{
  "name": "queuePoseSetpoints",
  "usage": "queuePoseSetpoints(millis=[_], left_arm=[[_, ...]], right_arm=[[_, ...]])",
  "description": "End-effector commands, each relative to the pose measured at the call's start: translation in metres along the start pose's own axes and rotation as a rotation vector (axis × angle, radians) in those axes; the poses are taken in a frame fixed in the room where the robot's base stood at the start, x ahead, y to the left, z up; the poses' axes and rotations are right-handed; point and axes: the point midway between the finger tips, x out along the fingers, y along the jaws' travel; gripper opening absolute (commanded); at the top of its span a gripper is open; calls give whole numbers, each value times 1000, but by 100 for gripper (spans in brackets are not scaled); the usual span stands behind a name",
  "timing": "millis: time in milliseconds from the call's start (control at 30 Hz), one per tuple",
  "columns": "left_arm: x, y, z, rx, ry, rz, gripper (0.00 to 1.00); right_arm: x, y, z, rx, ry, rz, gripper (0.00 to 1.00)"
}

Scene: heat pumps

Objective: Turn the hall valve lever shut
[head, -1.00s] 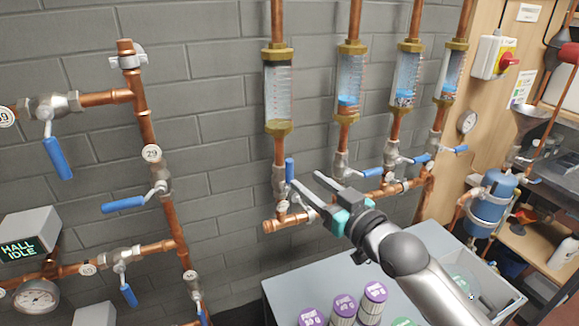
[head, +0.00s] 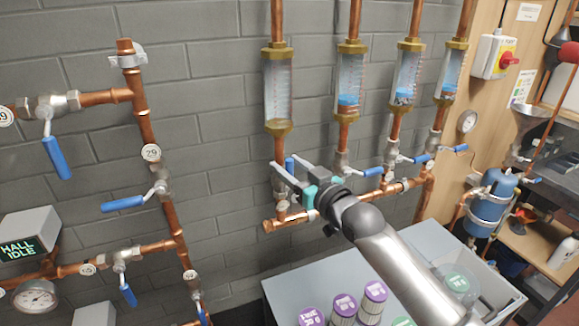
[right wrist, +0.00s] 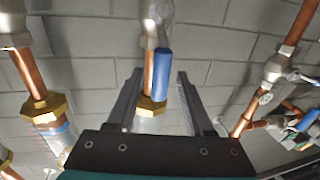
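The leftmost sight-glass pipe has a valve with an upright blue lever (head: 289,166). My right gripper (head: 283,161) is open at this lever, with its fingers reaching up and left. In the right wrist view the blue lever (right wrist: 163,73) stands between the two spread fingers (right wrist: 159,75), with gaps on both sides. Part of the valve body is hidden behind the gripper in the head view. A display box (head: 28,232) at the left reads HALL IDLE. No label seen clearly ties this lever to the hall. My left gripper is not in view.
Other sight glasses (head: 349,80) with blue-lever valves stand to the right. More copper pipes (head: 168,215) with blue levers run at the left. Below is a grey top (head: 290,290) with purple-lidded tubs (head: 343,305). A red-knobbed switch box (head: 494,57) is at upper right.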

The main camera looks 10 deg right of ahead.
Motion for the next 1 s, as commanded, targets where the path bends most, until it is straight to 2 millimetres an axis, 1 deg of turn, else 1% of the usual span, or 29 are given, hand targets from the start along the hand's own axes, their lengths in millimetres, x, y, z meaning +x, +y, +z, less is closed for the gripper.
queuePoseSetpoints(millis=[33,67,433,1000], left_arm=[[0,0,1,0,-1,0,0],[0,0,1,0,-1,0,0],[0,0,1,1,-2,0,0],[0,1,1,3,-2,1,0]], right_arm=[[0,0,0,0,0,0,45],[0,0,0,0,0,0,42],[0,0,0,0,0,0,0],[0,0,0,0,0,0,0]])
